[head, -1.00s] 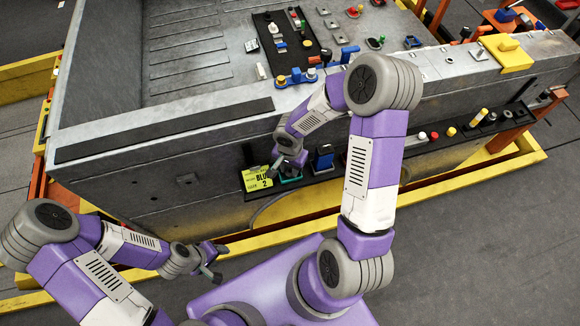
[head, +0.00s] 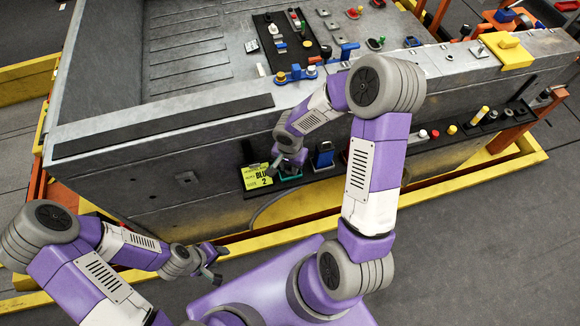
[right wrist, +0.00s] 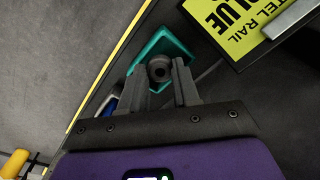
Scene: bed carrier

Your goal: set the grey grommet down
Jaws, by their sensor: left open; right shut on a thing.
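The grey grommet (right wrist: 158,70), a small dark ring with a hole, shows between the fingertips of my right gripper (right wrist: 160,80) in the right wrist view. That gripper is shut on it. The grommet is over or in a teal tray (right wrist: 178,44); I cannot tell whether it touches the bottom. In the head view my right gripper (head: 278,168) points down at the teal tray (head: 292,178) on the side ledge, and the grommet is too small to make out there. My left gripper (head: 214,267) is open and empty, low on the left, away from the carrier.
The large grey carrier (head: 160,185) rises behind, with a yellow rail (head: 290,213) below. Several small coloured parts sit further right along the ledge.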

